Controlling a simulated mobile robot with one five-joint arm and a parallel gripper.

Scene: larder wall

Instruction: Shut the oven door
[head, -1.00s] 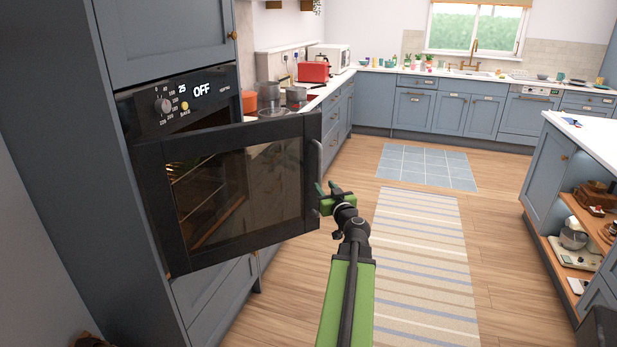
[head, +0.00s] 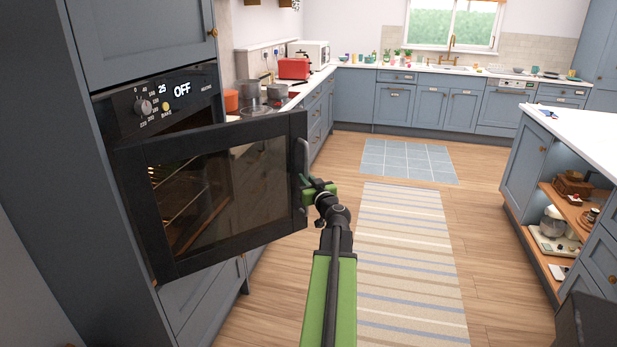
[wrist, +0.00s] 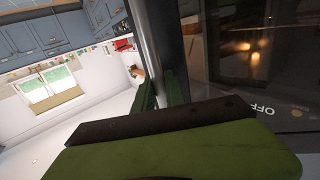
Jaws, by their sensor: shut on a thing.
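The oven door (head: 235,195) is black with a glass pane and stands open, hinged at its left side, swung out from the oven (head: 165,105). Racks show through the glass. Its upright metal handle (head: 303,155) is at the door's right edge. My gripper (head: 309,185) is at the lower part of this handle and shut on it. In the wrist view, the handle (wrist: 145,35) runs up from between the two green fingers (wrist: 160,92), and the dark door is to the right. The finger contact is partly hidden by the gripper body.
A striped rug (head: 400,260) and bare wood floor lie to the right of my arm. An island with open shelves (head: 520,170) stands at the right. Drawers (head: 205,300) are below the oven. Pots (head: 250,90) stand on the counter behind the door.

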